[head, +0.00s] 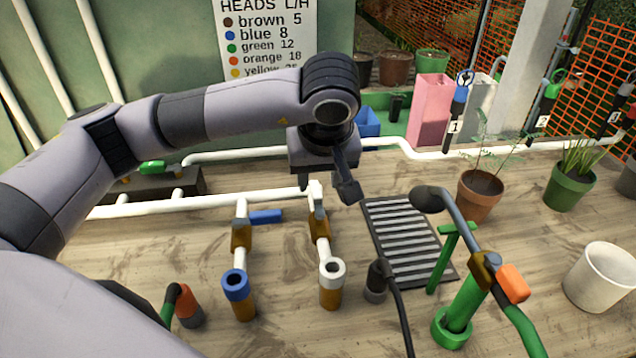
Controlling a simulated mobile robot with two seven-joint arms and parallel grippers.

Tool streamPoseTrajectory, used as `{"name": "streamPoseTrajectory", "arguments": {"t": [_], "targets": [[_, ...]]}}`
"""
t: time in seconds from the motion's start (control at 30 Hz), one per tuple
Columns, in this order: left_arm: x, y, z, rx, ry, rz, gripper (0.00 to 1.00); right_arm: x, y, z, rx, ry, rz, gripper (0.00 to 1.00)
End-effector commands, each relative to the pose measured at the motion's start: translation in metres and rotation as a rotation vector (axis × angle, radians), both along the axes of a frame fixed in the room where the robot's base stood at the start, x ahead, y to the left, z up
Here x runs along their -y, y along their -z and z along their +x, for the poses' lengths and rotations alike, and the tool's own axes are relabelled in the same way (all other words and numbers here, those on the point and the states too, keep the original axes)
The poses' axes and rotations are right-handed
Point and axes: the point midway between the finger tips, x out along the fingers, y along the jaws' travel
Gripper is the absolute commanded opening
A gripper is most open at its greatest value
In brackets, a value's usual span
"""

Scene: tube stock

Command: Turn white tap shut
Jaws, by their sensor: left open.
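The white tap is a brass valve body (320,226) on a white pipe. Its white handle (317,192) shows as a short pale piece just above the brass body. It is partly hidden by my gripper, so I cannot tell its full direction. Below it is an outlet with a white collar (332,269). My left gripper (329,188) is open over the handle, one finger on each side in the picture. I cannot tell whether either finger touches it. My right gripper is not in view.
A second brass tap (241,236) with a blue handle (266,216) pointing right stands to the left. A slatted drain grate (410,240) lies to the right. A green stand with a hose and an orange connector (512,284) stands at the front right, near a white pot (598,277).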

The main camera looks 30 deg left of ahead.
Motion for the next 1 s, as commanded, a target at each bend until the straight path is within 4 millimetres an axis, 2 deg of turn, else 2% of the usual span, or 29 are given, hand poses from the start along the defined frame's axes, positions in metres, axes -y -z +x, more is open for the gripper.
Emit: {"name": "streamPoseTrajectory", "arguments": {"t": [0.1,0.3,0.67,0.77,0.8,1.0], "targets": [[-0.005,0.019,0.005,-0.006,-0.001,0.002,0.45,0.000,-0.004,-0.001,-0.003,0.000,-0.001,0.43],[-0.011,0.041,0.013,-0.003,0.000,0.001,0.45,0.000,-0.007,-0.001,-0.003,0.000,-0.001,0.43],[-0.012,0.049,0.016,-0.001,0.001,0.001,0.45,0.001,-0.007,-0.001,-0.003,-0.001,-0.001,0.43],[-0.012,0.048,0.016,-0.001,0.001,0.001,0.15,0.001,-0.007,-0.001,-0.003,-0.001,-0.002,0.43],[-0.012,0.048,0.016,-0.001,0.001,0.001,0.02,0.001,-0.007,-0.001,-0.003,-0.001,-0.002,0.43],[-0.012,0.048,0.015,-0.001,0.001,0.001,0.00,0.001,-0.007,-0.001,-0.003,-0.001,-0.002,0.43]]}}
